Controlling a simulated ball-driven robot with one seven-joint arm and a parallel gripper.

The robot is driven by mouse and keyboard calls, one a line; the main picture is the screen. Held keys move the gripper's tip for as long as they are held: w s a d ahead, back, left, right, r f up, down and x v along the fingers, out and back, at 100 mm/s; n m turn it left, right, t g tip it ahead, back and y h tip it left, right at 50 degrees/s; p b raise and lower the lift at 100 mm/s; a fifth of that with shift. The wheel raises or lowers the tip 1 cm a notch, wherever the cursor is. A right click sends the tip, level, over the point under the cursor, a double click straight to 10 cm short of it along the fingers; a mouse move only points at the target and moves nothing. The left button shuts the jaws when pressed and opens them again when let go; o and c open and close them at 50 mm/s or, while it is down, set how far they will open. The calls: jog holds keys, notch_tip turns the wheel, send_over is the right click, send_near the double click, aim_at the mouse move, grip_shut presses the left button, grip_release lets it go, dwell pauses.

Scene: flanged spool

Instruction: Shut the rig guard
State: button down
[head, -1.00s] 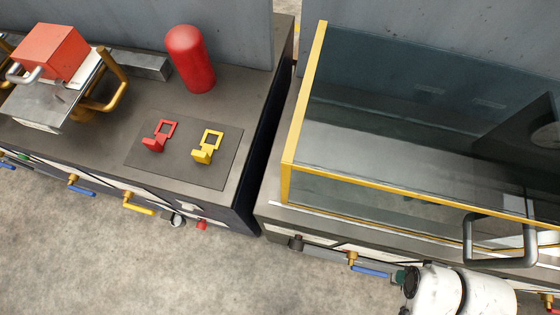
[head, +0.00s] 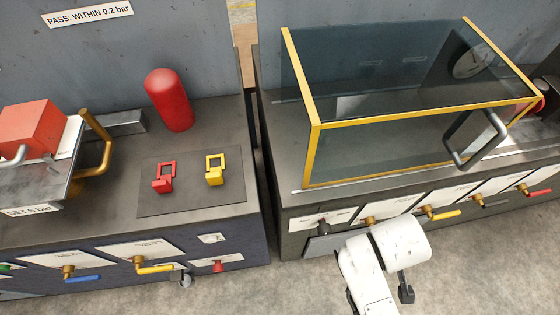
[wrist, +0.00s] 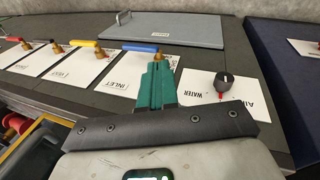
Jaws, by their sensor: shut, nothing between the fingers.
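The rig guard (head: 415,150) is a clear, tinted box with a yellow frame on the right bench in the head view. A dark bar handle (head: 475,140) sits on its front face near the right end. Its left front corner reaches down close to the bench top; I cannot tell whether its lower edge rests fully there. My white wrist is in front of this bench, below and left of the handle. My gripper (wrist: 157,82), with teal fingers, shows in the wrist view, shut and empty, over the bench's front panel. Its fingers are hidden in the head view.
The bench front has valves, including a blue-handled one (wrist: 140,48), and a dark knob (wrist: 223,82). A grey panel with a handle (wrist: 160,29) lies beyond them. A narrow gap separates the benches.

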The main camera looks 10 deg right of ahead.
jog(key=w+a+r+n+t+h+b, duration=0.1)
jog(key=w+a+r+n+t+h, duration=0.45)
jog(key=w+a+r, duration=0.5)
jog(key=s+a+r+n+t+h, duration=0.1)
jog(key=a+r+t+h, duration=0.3)
jog(key=a, duration=0.6)
jog(key=a+r+n+t, duration=0.1)
jog(key=a+r+t, duration=0.1)
jog(key=a+r, duration=0.6)
jog(key=s+d+f+p+x, duration=0.1)
jog(key=p+x, duration=0.2)
jog(key=x, duration=0.8)
jog(key=shift+d+f, duration=0.3)
jog(key=shift+d, duration=0.15)
